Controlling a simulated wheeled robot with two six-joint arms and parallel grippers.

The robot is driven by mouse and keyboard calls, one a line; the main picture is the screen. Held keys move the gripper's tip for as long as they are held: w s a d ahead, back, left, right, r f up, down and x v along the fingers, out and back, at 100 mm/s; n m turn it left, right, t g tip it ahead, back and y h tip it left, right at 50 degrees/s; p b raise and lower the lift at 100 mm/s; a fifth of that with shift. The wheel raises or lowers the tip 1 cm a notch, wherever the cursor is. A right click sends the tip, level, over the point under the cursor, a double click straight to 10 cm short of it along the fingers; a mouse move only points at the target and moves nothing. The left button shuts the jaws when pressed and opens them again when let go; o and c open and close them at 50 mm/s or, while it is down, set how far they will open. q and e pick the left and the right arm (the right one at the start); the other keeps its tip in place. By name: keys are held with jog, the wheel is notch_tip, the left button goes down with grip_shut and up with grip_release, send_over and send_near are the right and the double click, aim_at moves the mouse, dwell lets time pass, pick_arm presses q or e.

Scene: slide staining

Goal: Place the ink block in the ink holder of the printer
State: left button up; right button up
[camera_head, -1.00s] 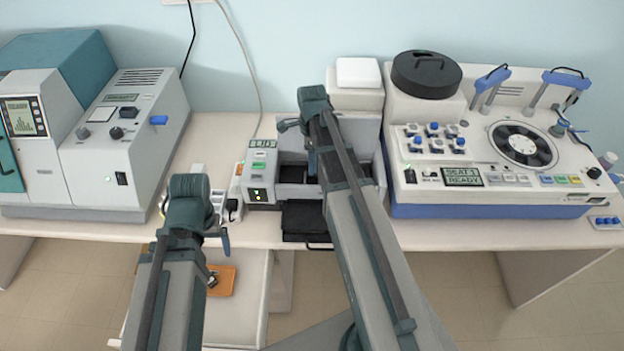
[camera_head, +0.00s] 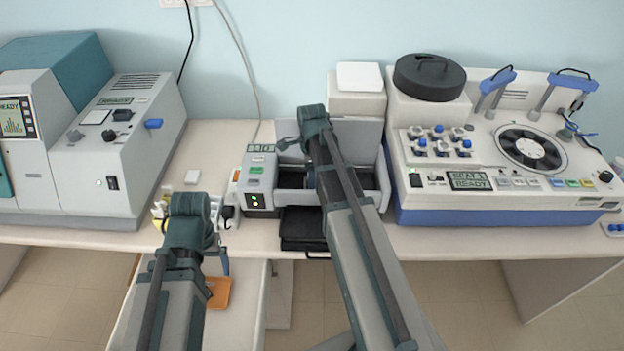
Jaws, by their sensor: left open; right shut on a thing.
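The printer (camera_head: 260,180) is the grey machine at the middle of the bench. Its lid is up, its inner bay is open, and a black tray (camera_head: 302,228) sticks out at its front. My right gripper (camera_head: 290,145) is over the printer's bay. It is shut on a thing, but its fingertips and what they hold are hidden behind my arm. I cannot make out the ink block or the ink holder. My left gripper (camera_head: 223,262) is open, low in front of the bench edge, left of the printer, and mostly hidden by its wrist.
A large grey and teal machine (camera_head: 120,160) stands at the left. A white and blue machine (camera_head: 450,205) with a black rotor stands close on the printer's right. An orange item (camera_head: 219,293) lies on a lower surface.

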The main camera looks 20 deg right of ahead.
jog(key=shift+f, duration=0.15)
jog(key=o, duration=1.4)
jog(key=shift+c, duration=0.2)
notch_tip(320, 180, up, 12)
jog(key=p, duration=1.2)
jog(key=shift+r, duration=0.2)
jog(key=shift+f, duration=0.2)
notch_tip(320, 180, down, 12)
jog(key=b, duration=1.2)
